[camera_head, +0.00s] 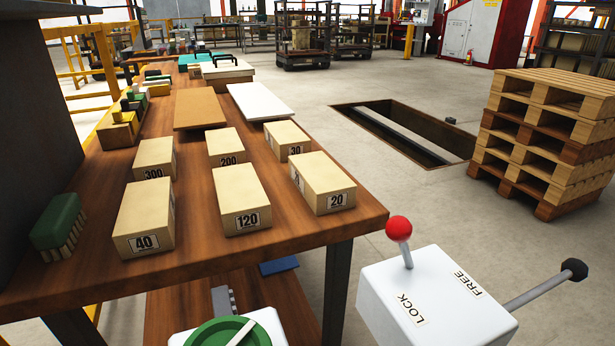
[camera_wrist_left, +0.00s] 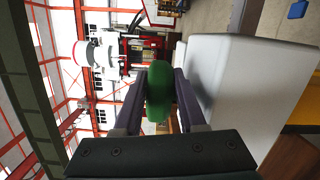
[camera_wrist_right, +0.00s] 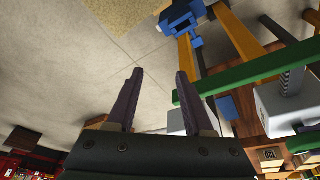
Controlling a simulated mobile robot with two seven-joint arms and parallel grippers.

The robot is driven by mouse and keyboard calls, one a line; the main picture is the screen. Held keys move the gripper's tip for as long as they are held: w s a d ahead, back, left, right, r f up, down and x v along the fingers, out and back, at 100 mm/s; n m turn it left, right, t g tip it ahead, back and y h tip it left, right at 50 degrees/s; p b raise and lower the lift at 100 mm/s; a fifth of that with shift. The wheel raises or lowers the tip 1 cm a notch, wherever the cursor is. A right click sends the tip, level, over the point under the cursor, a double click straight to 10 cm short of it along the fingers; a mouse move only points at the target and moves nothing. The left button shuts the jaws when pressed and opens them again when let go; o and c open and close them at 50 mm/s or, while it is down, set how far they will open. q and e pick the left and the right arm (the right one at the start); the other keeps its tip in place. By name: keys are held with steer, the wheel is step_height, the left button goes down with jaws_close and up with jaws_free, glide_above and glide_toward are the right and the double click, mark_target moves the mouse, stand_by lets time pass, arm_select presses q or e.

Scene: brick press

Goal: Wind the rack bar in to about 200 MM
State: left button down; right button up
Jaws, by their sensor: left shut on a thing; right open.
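My left gripper (camera_wrist_left: 160,76) is shut on a rounded green handle (camera_wrist_left: 157,98) beside a pale box (camera_wrist_left: 235,75) in the left wrist view. My right gripper (camera_wrist_right: 160,74) is open, with nothing between its fingers. Neither gripper shows in the head view. A dark ridged bar (camera_wrist_right: 291,82) rises by a pale box at the right of the right wrist view; I cannot tell if it is the rack bar. In the head view a white box (camera_head: 410,300) marked LOCK and FREE has a red-knobbed lever (camera_head: 399,230) tilted towards LOCK. A green disc (camera_head: 205,338) with a white pointer is partly cut off.
Several numbered blocks, including 200 (camera_head: 227,147), stand on the wooden table (camera_head: 290,245). A black-knobbed rod (camera_head: 540,290) sticks out right of the white box. A green bar (camera_wrist_right: 265,66) and yellow bars flank the right gripper. A floor pit (camera_head: 410,135) and pallets (camera_head: 550,135) lie beyond.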

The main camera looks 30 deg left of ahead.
arm_select(q)
steer(key=m+g+h+b, duration=0.1)
steer(key=g+b, duration=0.1)
steer(key=a+m+g+h+b, duration=0.1)
steer(key=m+g+b, duration=0.1)
steer(key=g, duration=0.1)
steer(key=m+g+h+b, duration=0.1)
steer(key=m+g+b, duration=0.1)
steer(key=shift+w+a+f+h, duration=0.15)
steer(key=shift+w+f+h, duration=0.05)
steer(key=shift+f+h, duration=0.2)
steer(key=shift+w+a+r+m+g+h+b, duration=0.15)
steer(key=shift+m+g+b, duration=0.55)
steer(key=shift+g, duration=0.35)
steer(key=shift+s+a+r+m+g+h+b, duration=0.15)
steer(key=shift+m+g+b, duration=0.55)
steer(key=shift+g, duration=0.35)
steer(key=shift+w+d, duration=0.1)
steer(key=c, duration=0.8)
jaws_free()
steer(key=shift+o, duration=0.2)
steer(key=a+b, duration=0.2)
steer(key=a, duration=0.5)
steer(key=shift+a, duration=0.25)
